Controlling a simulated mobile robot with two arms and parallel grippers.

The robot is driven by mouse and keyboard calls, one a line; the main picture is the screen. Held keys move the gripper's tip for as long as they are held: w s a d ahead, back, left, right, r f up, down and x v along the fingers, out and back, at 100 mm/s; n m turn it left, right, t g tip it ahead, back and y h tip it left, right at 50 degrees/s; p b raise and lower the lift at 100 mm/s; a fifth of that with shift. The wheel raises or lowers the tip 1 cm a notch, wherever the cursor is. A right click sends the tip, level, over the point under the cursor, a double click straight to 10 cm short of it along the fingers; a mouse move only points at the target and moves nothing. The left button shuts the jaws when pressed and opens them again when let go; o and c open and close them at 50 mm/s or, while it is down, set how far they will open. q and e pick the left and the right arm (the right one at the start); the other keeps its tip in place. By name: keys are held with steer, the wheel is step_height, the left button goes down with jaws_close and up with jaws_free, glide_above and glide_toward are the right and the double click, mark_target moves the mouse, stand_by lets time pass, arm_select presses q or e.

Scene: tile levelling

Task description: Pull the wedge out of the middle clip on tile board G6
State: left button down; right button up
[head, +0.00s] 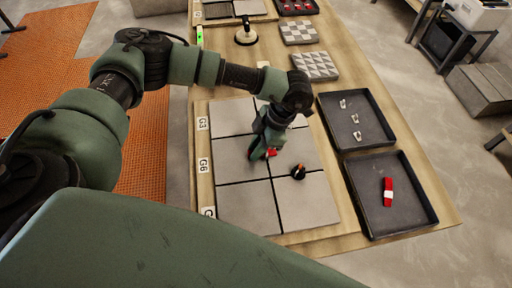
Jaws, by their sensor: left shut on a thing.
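The tile board (349,222) holds grey tiles in two columns with dark gaps. A label reading G6 (203,165) is on its left edge, with G3 (202,124) above it. My left gripper (265,153) is low over the middle of the board, shut on a red wedge (271,153), of which only a small part shows. The gripper hides the clip there, so I cannot tell whether the wedge is still in it. My right gripper is not in view.
A small black and orange object (298,172) sits on the tiles just right of the gripper. A black tray (375,141) holds white clips (355,118). A nearer tray (416,226) holds a red piece with a white band (388,192). Patterned tile samples (314,66) lie behind.

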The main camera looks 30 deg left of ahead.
mark_target(231, 159)
arm_select(q)
steer(key=shift+s+a, duration=0.4)
steer(key=shift+a, duration=0.05)
stand_by(0.4)
steer(key=shift+s+a+r+p, duration=0.1)
steer(key=shift+s+a+p, duration=0.3)
steer(key=shift+s+a, duration=0.4)
steer(key=shift+s+a+p, duration=0.4)
steer(key=shift+s+a, duration=0.15)
steer(key=shift+a, duration=0.45)
steer(key=shift+r+p, duration=1.95)
steer(key=shift+r, duration=1.1)
